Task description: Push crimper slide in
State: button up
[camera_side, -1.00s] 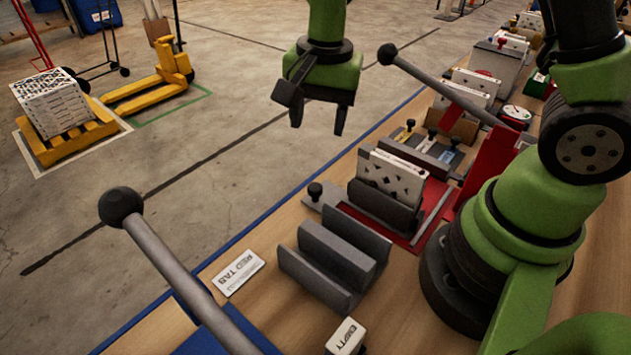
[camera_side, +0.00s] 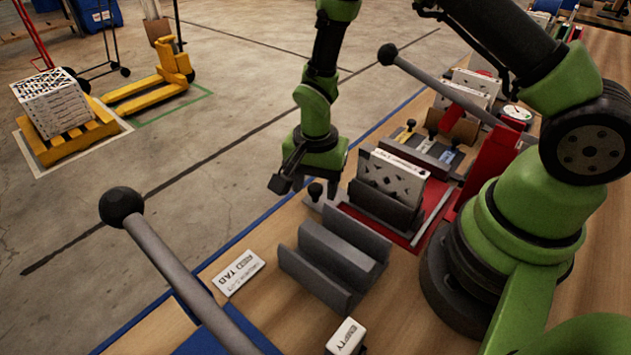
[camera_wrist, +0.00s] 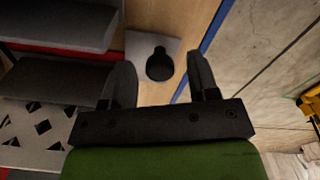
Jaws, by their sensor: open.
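The crimper slide shows a black knob (camera_side: 315,190) on a light grey plate at the table's blue edge. In the wrist view the same knob (camera_wrist: 160,65) stands between my two fingers, with gaps on both sides. My gripper (camera_side: 303,186) is open and empty, pointing down over the knob. Contact with it cannot be told. A patterned white filter box (camera_side: 392,178) stands upright in a dark grey cradle (camera_side: 380,207) on the red crimper base (camera_side: 433,210). The box's perforated face (camera_wrist: 40,128) also shows in the wrist view.
An empty grey slotted rack (camera_side: 328,262) stands in front of the cradle. A "RED TAB" card (camera_side: 238,273) and an "EMPTY" block (camera_side: 346,336) lie nearer. A long ball-ended lever (camera_side: 440,80) slants above the back.

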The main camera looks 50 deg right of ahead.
jog(key=shift+c, duration=0.3)
grip_shut()
jog(key=d, duration=1)
jog(key=shift+d, duration=0.3)
jog(key=shift+o, duration=0.3)
grip_release()
jog(key=shift+r, duration=0.1)
notch_tip(320, 180, up, 7)
jog(key=shift+r, duration=0.15)
